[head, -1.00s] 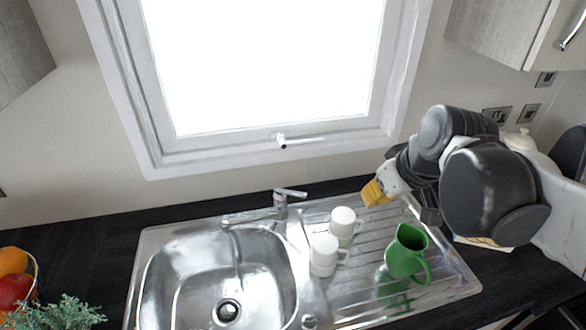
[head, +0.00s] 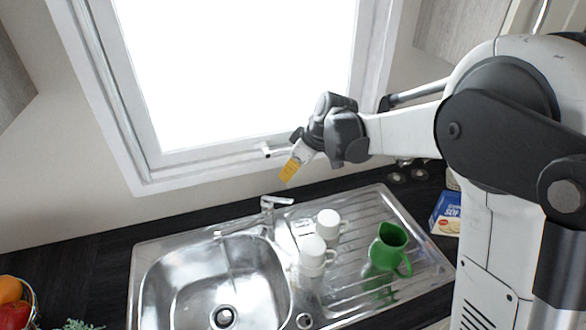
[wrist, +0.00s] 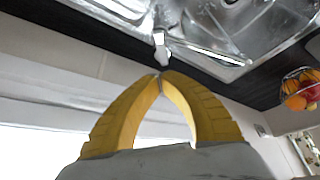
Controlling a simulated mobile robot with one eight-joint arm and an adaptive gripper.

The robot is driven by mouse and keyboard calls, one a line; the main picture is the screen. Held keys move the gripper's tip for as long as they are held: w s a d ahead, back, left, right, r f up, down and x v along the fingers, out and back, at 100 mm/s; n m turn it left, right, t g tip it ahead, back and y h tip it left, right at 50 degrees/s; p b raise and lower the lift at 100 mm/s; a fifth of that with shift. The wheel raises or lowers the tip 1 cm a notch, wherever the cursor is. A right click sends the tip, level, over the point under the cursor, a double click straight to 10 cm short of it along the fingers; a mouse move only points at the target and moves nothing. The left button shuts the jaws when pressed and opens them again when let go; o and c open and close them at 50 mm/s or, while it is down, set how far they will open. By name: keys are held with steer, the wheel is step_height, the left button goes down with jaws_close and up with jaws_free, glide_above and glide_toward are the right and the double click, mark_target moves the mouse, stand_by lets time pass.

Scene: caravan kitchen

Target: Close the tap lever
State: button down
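The chrome tap (head: 268,212) stands behind the sink basin, with its spout reaching left over the basin. Its lever (head: 278,200) sits on top and points right. My gripper (head: 287,179) is above and slightly right of the lever, apart from it, with its yellow fingers pointing down. In the wrist view my gripper (wrist: 160,76) has its two fingertips together and nothing between them. The lever end (wrist: 162,53) shows just beyond the fingertips there; the exact gap is hard to judge.
Two stacks of white cups (head: 313,252) and a green jug (head: 389,247) stand on the drainer right of the tap. A window with a handle (head: 268,152) is behind. A fruit bowl (head: 14,305) is at the left, and a blue box (head: 446,213) at the right.

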mark_target(277, 199)
steer(key=x, duration=0.4)
steer(key=shift+b, duration=0.3)
steer(key=shift+s+d+f+b, duration=0.15)
steer(key=shift+d+f, duration=0.1)
steer(key=shift+f, duration=0.3)
steer(key=shift+s+d+f+b, duration=0.1)
steer(key=shift+d+f+b, duration=0.1)
steer(key=shift+f, duration=0.35)
steer(key=shift+s+d+f, duration=0.1)
steer(key=shift+d+f, duration=0.05)
steer(key=shift+f, duration=0.4)
